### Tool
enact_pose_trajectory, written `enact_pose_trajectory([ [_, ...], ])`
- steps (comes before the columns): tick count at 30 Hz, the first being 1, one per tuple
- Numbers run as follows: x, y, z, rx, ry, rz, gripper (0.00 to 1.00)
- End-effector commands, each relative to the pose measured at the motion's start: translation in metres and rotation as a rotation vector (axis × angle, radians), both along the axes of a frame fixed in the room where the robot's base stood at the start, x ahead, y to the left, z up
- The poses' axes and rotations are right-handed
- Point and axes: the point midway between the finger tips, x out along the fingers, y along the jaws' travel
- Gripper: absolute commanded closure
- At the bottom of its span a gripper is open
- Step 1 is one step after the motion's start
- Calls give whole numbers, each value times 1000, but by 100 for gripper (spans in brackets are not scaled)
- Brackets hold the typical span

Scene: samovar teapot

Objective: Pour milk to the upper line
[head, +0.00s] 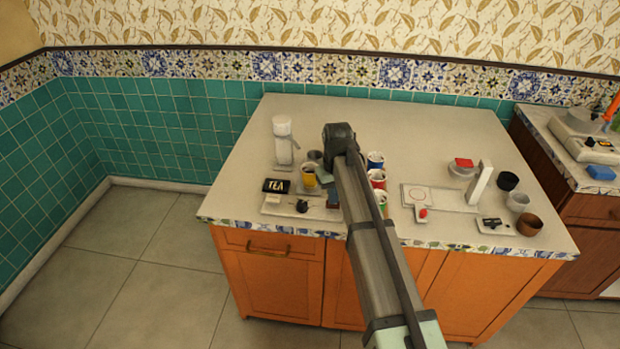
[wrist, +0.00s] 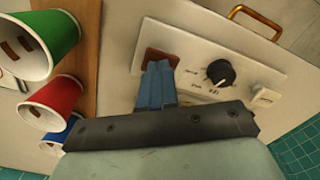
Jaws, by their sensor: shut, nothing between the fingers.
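My gripper (wrist: 158,66) shows in the wrist view with its blue fingers together and nothing visible between them. Its tips are at the edge of a red-brown square (wrist: 161,60) on a white control panel (wrist: 205,42) with a black knob (wrist: 219,72); I cannot tell if they touch it. In the head view this panel (head: 283,208) lies at the counter's front left, and my arm hides most of the gripper. A yellow cup (head: 309,176) stands behind the panel. A tall white cylinder (head: 284,146) stands further back. I cannot make out any milk or upper line.
Blue (head: 375,160), red (head: 377,177) and green (head: 381,197) cups stand in a row right of my arm. A black TEA box (head: 276,186) lies left. Black (head: 508,181), grey (head: 517,201) and brown (head: 529,224) cups stand far right.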

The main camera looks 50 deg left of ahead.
Motion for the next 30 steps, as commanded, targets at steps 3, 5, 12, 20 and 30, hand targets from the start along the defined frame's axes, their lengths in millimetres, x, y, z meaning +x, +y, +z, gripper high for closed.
enact_pose_trajectory([
  [3, 0, 0, -4, 0, 0, 0, 100],
  [5, 0, 0, -6, 0, 0, 0, 100],
  [12, 0, 0, -13, -1, 0, 0, 100],
  [20, 0, 0, -15, -1, 0, 0, 100],
  [30, 0, 0, -15, -1, 0, 0, 100],
])
